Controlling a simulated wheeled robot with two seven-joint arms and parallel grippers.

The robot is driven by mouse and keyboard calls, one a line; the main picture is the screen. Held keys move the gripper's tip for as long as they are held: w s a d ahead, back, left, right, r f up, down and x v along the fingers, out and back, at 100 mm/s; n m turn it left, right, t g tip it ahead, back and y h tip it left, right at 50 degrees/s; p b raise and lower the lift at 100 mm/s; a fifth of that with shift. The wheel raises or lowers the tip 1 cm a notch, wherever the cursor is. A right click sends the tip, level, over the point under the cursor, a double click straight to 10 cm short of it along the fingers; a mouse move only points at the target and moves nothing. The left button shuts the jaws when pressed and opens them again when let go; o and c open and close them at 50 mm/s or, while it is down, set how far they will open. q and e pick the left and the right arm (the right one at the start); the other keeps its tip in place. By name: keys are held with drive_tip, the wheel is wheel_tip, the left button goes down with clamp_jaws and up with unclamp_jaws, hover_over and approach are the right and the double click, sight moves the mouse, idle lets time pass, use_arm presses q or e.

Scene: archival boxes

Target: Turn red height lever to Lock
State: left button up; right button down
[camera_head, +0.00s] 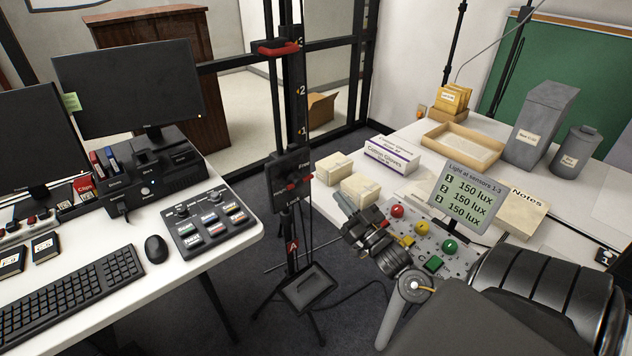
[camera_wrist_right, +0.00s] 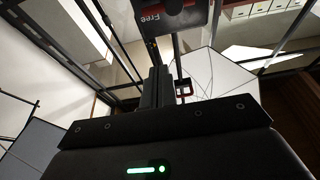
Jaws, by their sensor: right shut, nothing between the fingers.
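The red height lever (camera_head: 294,184) is on a black box (camera_head: 286,166) on the upright black column. It lies roughly crosswise, between the word Free above and lettering below that looks like Lock. My right gripper (camera_head: 343,199) is to the right of and a little below the lever, apart from it, above the white table. In the right wrist view its shut, empty fingers (camera_wrist_right: 156,88) point up toward the box (camera_wrist_right: 160,18), whose Free label is readable. My left gripper is out of view.
The column carries a red-and-black carriage (camera_head: 279,47) above and a small black tray (camera_head: 308,288) below. Cartons (camera_head: 360,188), a button panel (camera_head: 420,245) and a light-sensor display (camera_head: 467,195) crowd the right table. A desk with keyboard (camera_head: 75,285) stands left.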

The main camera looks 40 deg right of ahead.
sight(298, 180)
drive_tip(key=w+p, duration=0.2)
drive_tip(key=w, duration=0.9)
drive_tip(key=shift+f, duration=0.15)
